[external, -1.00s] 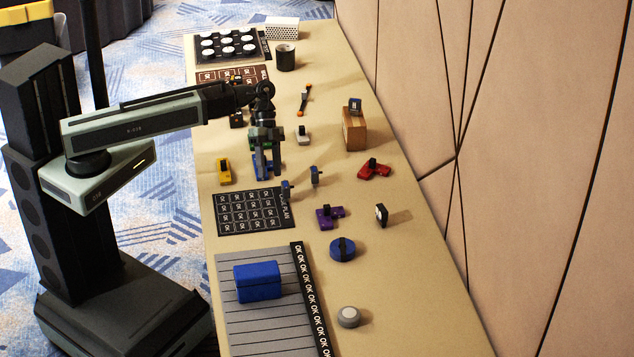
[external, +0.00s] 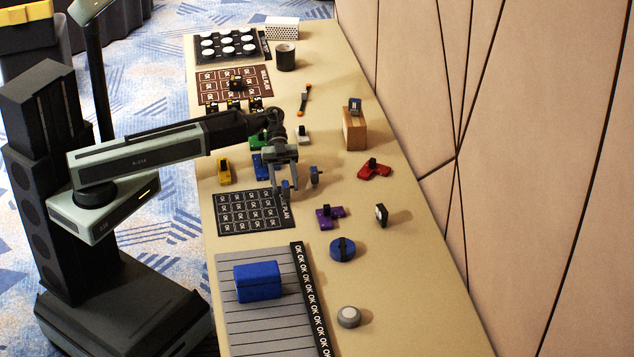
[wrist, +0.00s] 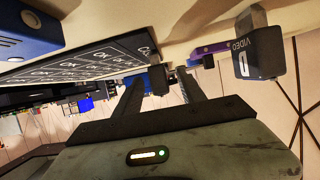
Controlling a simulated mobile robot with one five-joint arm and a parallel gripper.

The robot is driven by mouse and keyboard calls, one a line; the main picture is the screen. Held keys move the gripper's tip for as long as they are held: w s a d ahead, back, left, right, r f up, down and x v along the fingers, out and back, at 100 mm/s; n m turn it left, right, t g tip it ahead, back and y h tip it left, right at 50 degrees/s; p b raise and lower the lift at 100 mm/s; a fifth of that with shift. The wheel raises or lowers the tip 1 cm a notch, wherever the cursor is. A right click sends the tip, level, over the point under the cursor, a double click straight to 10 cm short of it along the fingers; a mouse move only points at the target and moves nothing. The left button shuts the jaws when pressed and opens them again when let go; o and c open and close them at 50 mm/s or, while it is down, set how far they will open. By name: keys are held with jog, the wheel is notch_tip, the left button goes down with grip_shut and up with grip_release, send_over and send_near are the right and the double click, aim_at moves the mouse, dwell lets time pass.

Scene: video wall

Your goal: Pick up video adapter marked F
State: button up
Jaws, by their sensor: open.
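Two small dark adapters with bluish sides stand on the table right of the card-plan mat. The left one (external: 286,187) is between or just beyond the fingertips of my gripper (external: 283,186). In the wrist view a dark block (wrist: 158,80) shows between the open fingers (wrist: 160,82); contact cannot be told. The right adapter (external: 315,176) stands apart from the fingers. In the wrist view, a dark adapter marked VIDEO (wrist: 258,47) is at the right, with a white patch whose letter I cannot read clearly. No F can be made out on either.
The card-plan mat (external: 228,213) lies to the left, the purple piece (external: 327,217) in front. A blue round item (external: 342,250) and a blue box (external: 258,269) are nearer the camera. A red piece (external: 374,170) and a wooden block (external: 353,134) stand right.

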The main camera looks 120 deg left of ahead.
aim_at(287, 195)
jog(key=b+x, duration=0.1)
jog(key=x, duration=0.4)
jog(key=shift+d+r+b, duration=0.1)
jog(key=shift+d+b, duration=0.05)
jog(key=shift+b, duration=0.15)
jog(key=shift+r, duration=0.1)
grip_shut()
notch_tip(287, 195, up, 10)
jog(key=p, duration=1)
